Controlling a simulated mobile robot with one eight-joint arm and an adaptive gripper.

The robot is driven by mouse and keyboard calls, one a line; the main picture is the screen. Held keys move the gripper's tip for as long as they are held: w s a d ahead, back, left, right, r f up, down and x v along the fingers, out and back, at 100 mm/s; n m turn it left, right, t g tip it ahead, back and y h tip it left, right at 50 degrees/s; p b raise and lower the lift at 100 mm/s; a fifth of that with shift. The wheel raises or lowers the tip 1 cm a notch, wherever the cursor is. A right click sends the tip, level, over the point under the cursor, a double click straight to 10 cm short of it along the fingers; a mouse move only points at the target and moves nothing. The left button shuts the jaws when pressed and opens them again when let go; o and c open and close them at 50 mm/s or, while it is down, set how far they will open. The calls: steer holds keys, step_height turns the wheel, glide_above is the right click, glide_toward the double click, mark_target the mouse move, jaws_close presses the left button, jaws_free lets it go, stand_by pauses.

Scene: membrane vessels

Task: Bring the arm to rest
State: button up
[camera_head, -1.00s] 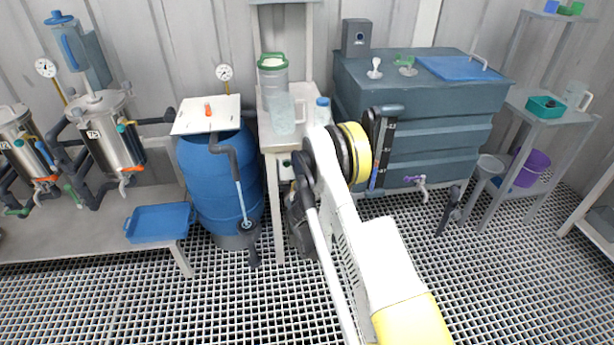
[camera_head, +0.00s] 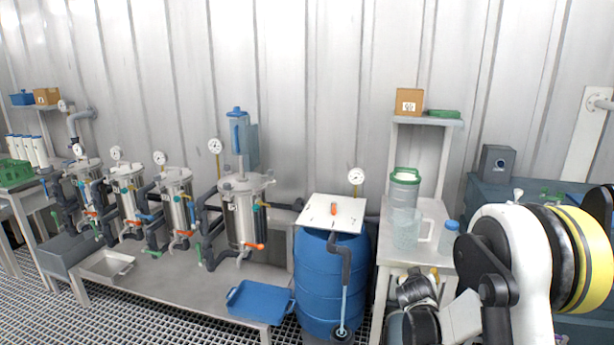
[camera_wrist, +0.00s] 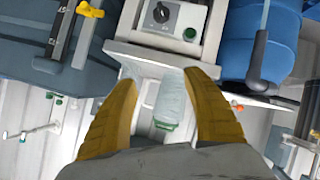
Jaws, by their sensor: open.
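My arm rises at the right of the head view, in front of the white stand (camera_head: 435,215). My gripper (camera_wrist: 160,77) shows in the wrist view with two yellow-brown fingers spread apart and nothing held between them. Beyond the gap, a pale translucent container with a green part (camera_wrist: 168,103) shows in the background. In the head view the dark wrist end of my arm is low in front of the stand; the fingers are hard to make out there.
A blue barrel (camera_head: 325,275) with a white board (camera_head: 333,212) on top stands left of the stand. Steel vessels (camera_head: 243,215) line the bench, with a blue tray (camera_head: 260,300). A blue-capped bottle (camera_head: 448,238) and a green-lidded jar (camera_head: 404,190) stand close to my arm.

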steer(key=s+a+r+g+y, duration=0.1)
steer(key=s+a+r, duration=0.3)
steer(key=s+r, duration=0.4)
steer(key=s+a+r+g+y, duration=0.15)
steer(key=s+a+r, duration=0.35)
steer(key=s, duration=0.5)
steer(key=s+a+y, duration=0.1)
steer(key=s+a, duration=0.2)
steer(key=s, duration=0.7)
steer(key=s+a+g+y, duration=0.1)
steer(key=s+a+y, duration=0.1)
steer(key=s, duration=0.8)
steer(key=shift+s+a, duration=0.3)
steer(key=shift+a, duration=0.5)
